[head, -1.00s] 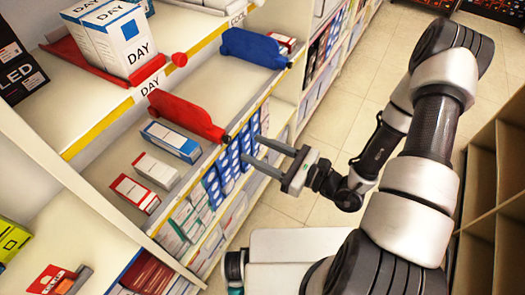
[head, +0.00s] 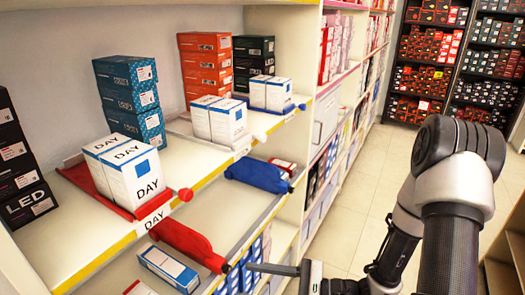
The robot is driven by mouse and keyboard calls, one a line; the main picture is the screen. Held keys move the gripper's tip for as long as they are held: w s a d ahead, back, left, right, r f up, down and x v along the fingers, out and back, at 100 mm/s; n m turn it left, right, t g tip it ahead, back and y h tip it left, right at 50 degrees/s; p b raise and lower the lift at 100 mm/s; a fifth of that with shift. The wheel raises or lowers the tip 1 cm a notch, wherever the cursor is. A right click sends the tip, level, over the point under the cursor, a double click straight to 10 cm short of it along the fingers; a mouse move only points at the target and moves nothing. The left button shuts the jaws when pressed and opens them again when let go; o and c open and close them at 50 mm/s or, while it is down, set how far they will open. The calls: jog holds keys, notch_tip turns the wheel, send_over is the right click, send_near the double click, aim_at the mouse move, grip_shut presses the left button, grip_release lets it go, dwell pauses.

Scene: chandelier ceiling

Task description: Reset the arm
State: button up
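My gripper (head: 272,269) is at the bottom edge of the head view, beside the lower shelf front. One finger shows, pointing left from the outer end of the palm (head: 312,278); the other finger is cut off below the picture. It looks open, with nothing seen held. My arm (head: 450,215) is bent, rising at the right of the view and reaching down and left to the gripper.
White shelving on the left holds DAY boxes (head: 128,175) on a red tray, teal boxes (head: 130,98) and orange boxes (head: 205,68). A red pusher (head: 188,244) and a blue one (head: 258,176) lie lower. The tiled aisle (head: 355,200) is clear; brown shelving (head: 503,250) stands at right.

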jog(key=s+d+r+n+g+h, duration=0.4)
jog(key=s+r+n+g+h, duration=0.35)
jog(key=n, duration=0.55)
jog(key=d+r+n+t+h, duration=0.5)
jog(key=d+r+t+h, duration=0.4)
jog(key=d+r, duration=0.3)
notch_tip(320, 180, up, 14)
jog(key=p, duration=1.3)
jog(key=shift+s+a, duration=0.15)
jog(key=shift+a, duration=0.15)
